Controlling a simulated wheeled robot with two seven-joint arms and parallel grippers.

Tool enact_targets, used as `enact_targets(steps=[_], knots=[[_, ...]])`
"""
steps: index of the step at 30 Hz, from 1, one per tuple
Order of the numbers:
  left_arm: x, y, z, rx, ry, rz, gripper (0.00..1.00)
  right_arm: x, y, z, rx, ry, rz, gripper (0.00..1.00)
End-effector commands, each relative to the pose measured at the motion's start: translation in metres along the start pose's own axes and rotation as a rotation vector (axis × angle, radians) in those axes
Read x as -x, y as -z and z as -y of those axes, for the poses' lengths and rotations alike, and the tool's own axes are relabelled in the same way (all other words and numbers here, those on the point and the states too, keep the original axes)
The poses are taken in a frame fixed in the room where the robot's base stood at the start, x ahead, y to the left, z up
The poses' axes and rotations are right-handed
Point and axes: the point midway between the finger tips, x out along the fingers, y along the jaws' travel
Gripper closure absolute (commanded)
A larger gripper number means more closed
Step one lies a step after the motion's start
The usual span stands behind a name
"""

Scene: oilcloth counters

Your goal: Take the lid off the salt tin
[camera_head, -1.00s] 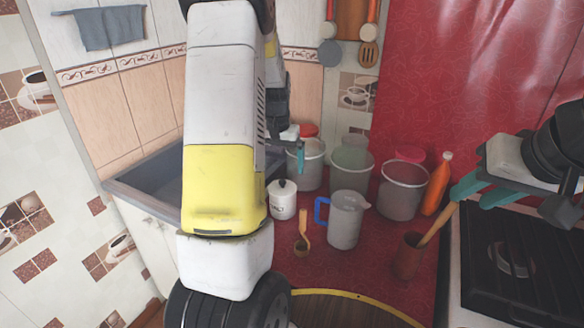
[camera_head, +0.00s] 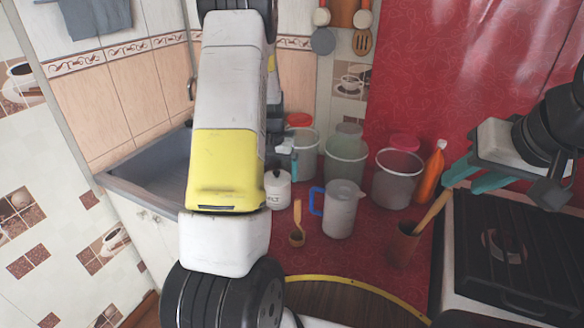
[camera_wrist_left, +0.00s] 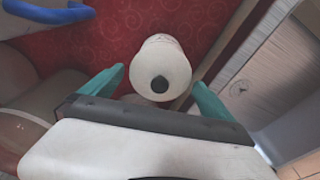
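The salt tin (camera_head: 278,193) is a small white canister with a lid and a dark knob. It stands upright on the red counter near the sink, and the lid is on it. In the left wrist view the tin (camera_wrist_left: 160,62) is seen from above, its black knob facing me. My left gripper (camera_wrist_left: 150,88) is open, one teal finger on each side of the tin, with visible gaps. In the head view my left gripper (camera_head: 289,165) is mostly hidden behind my arm, above and behind the tin. My right gripper (camera_head: 468,180) is open and empty above the stove side.
A measuring jug with a blue handle (camera_head: 341,210) and a wooden scoop (camera_head: 297,232) stand close to the tin. Several clear buckets (camera_head: 398,180) line the back. An orange bottle (camera_head: 431,178), a brown pot (camera_head: 402,245) and the stove (camera_head: 500,245) are right. The sink (camera_head: 150,180) is left.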

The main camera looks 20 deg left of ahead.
Motion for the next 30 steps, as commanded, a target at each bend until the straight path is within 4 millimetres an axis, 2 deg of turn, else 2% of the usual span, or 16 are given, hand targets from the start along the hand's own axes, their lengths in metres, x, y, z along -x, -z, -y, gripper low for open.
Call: enact_targets(steps=[1,6,8,14,17,30], knots=[[0.000,0.000,0.000,0.000,0.000,0.000,0.12,0.000,0.000,0.000,0.000,0.000,0.000,0.64],[0.000,0.000,0.000,0.000,0.000,0.000,0.45,0.000,0.000,0.000,0.000,0.000,0.000,0.64],[0.000,0.000,0.000,0.000,0.000,0.000,0.54,0.000,0.000,0.000,0.000,0.000,0.000,0.64],[0.001,0.000,0.000,0.000,0.000,0.000,0.54,0.000,0.000,0.000,0.000,0.000,0.000,0.64],[0.008,0.002,0.000,0.000,0.000,-0.003,0.54,0.000,0.000,0.000,0.000,0.000,0.000,0.64],[0.087,0.011,-0.001,0.000,0.000,-0.003,0.54,0.000,0.000,0.000,0.000,0.000,0.000,0.64]])
